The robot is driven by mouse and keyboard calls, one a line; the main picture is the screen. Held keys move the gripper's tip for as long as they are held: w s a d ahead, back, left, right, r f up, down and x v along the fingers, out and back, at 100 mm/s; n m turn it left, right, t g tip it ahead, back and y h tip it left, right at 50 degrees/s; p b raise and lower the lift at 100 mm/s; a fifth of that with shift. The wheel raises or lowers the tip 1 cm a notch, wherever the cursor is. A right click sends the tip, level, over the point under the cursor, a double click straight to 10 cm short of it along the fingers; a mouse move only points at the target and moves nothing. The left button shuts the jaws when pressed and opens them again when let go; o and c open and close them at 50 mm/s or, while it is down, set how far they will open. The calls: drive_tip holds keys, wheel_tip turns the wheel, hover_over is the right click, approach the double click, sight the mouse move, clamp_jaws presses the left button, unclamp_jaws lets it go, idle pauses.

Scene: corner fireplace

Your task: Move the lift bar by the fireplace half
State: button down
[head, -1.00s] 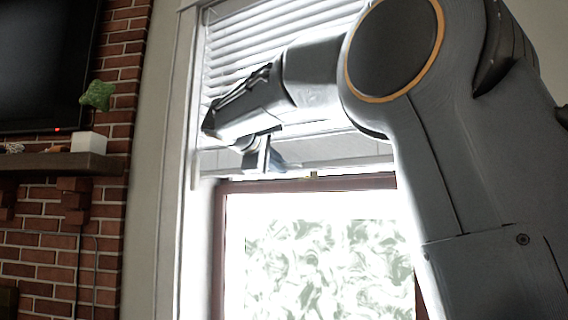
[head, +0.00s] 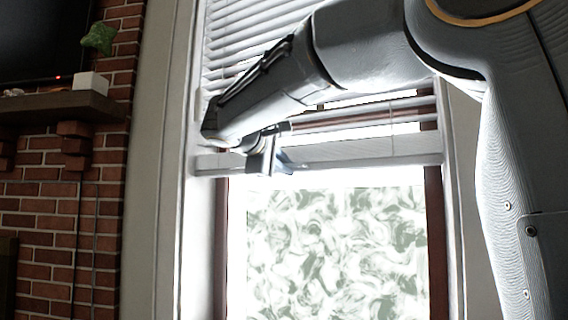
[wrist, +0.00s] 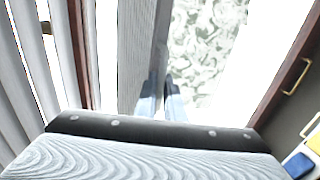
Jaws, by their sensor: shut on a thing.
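The lift bar (head: 370,152) is the pale bottom rail of the white window blind by the fireplace half. It hangs across the window with bare glass below it. My gripper (head: 264,160) is at the bar's left part and is shut on it. In the wrist view, the lift bar (wrist: 134,45) runs as a grey band up the picture. The fingertips of my gripper (wrist: 160,105) show there at the bar's edge, close together. The exact contact is partly hidden by the fingers.
The blind's slats (head: 255,40) hang above the bar, with gaps near it. The window trim (head: 175,200) stands just left of my gripper. A brick fireplace (head: 60,215) with a wooden mantel (head: 55,106) is at the left. The patterned glass (head: 335,240) below is clear.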

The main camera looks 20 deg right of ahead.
wheel_tip(320, 180, down, 6)
drive_tip(key=b, duration=0.4)
drive_tip(key=shift+f, duration=0.2)
drive_tip(key=c, duration=1.8)
unclamp_jaws()
drive_tip(key=shift+c, duration=0.2)
drive_tip(key=v, duration=0.8)
drive_tip(key=shift+p, duration=0.35)
